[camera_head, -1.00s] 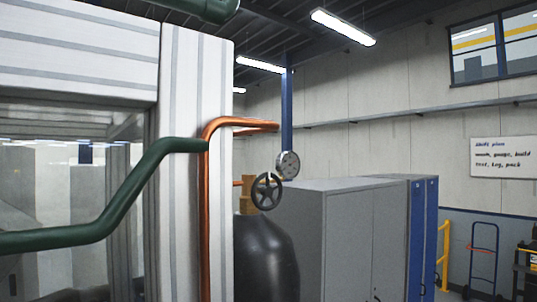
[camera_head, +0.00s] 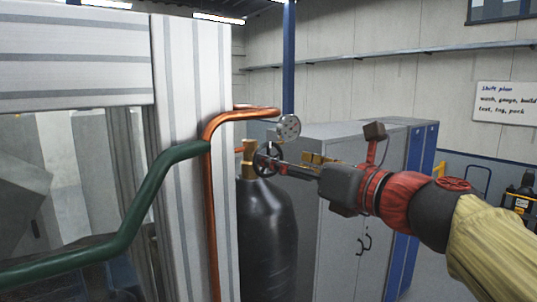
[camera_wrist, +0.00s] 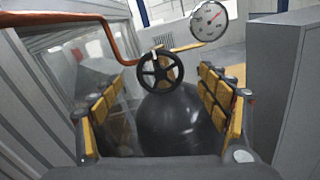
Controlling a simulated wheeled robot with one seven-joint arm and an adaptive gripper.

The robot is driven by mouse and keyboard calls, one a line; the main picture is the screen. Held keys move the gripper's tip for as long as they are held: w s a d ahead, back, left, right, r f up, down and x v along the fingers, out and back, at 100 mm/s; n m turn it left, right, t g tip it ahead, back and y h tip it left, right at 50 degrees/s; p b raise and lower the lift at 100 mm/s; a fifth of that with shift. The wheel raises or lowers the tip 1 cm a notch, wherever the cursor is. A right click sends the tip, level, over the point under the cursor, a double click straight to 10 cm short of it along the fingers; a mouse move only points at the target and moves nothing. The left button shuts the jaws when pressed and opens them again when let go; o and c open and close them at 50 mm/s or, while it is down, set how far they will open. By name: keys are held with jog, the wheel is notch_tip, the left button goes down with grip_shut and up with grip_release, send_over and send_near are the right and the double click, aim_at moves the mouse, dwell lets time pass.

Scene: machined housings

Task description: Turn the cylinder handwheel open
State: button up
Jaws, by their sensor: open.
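The dark spoked handwheel (camera_head: 265,160) sits beside the brass valve on top of the black gas cylinder (camera_head: 264,230). In the wrist view the handwheel (camera_wrist: 160,69) faces me, upright, between the tips of my yellow-padded fingers. The dark rounded cylinder (camera_wrist: 180,122) shows below and behind it. My gripper (camera_head: 279,165) reaches in from the right in the head view, its fingertips at the wheel. In the wrist view my gripper (camera_wrist: 164,80) is open, one finger on each side of the wheel. I cannot tell whether either finger touches the rim.
A round pressure gauge (camera_head: 289,128) stands just above the wheel. A copper pipe (camera_head: 210,190) runs down the white striped post (camera_head: 180,230) on the left. A green pipe (camera_head: 130,215) crosses further left. Grey cabinets (camera_head: 335,240) stand close behind on the right.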

aim_at(268, 177)
jog(key=p+x, duration=0.1)
jog(key=x, duration=0.5)
jog(key=shift+w+a, duration=0.15)
jog(key=shift+w, duration=0.05)
jog(key=shift+c, duration=1)
jog(key=c, duration=1)
